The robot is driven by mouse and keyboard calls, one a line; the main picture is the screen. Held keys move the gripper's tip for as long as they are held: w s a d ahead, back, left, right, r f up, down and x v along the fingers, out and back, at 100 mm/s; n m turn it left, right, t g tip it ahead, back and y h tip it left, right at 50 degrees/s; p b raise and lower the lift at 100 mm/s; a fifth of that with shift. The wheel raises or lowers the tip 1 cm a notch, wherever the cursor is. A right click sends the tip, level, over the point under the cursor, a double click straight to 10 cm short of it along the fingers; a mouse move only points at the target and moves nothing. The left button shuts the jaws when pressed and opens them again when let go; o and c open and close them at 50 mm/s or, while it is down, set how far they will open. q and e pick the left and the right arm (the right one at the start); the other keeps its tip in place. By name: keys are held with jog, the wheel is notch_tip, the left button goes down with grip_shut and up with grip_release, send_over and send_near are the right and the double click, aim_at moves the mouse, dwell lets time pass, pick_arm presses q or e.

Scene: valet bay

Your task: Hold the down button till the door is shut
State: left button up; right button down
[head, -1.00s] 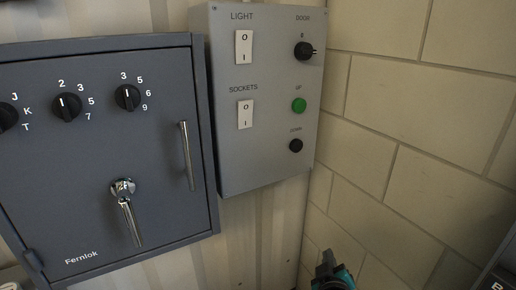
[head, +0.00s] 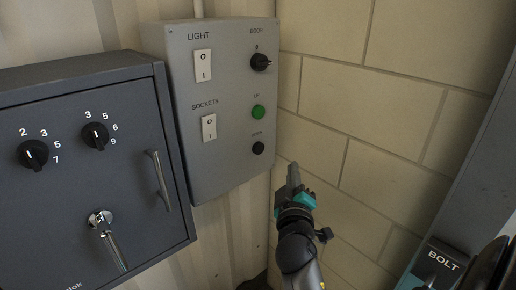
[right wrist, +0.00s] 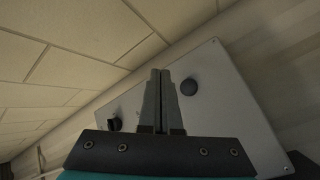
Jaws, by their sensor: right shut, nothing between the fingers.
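The grey control panel (head: 215,165) on the wall carries a black down button (head: 258,148) at its lower right, below the green up button (head: 258,112). My right gripper (head: 293,168) is shut and empty. It points up, right of and a little below the down button in the head view, apart from it. In the right wrist view the closed fingertips (right wrist: 160,73) are just left of a round black button (right wrist: 189,87), which looks like the down button. The green button is not visible there, probably hidden by the fingers. My left gripper and the door are not in view.
A black door knob (head: 260,62) sits above the green button. Light and sockets switches are on the panel's left. A dark cabinet (head: 60,220) with dials and handles stands left. A block wall (head: 400,110) is close on the right, with a BOLT box (head: 440,262) lower right.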

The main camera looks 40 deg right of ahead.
aim_at(258, 148)
jog(key=shift+w, duration=0.1)
jog(key=w+b, duration=0.2)
jog(key=w, duration=0.6)
jog(key=shift+w+a+b, duration=0.35)
jog(key=shift+a, duration=0.05)
jog(key=shift+w, duration=0.15)
dwell(1.6)
jog(key=shift+w, duration=0.25)
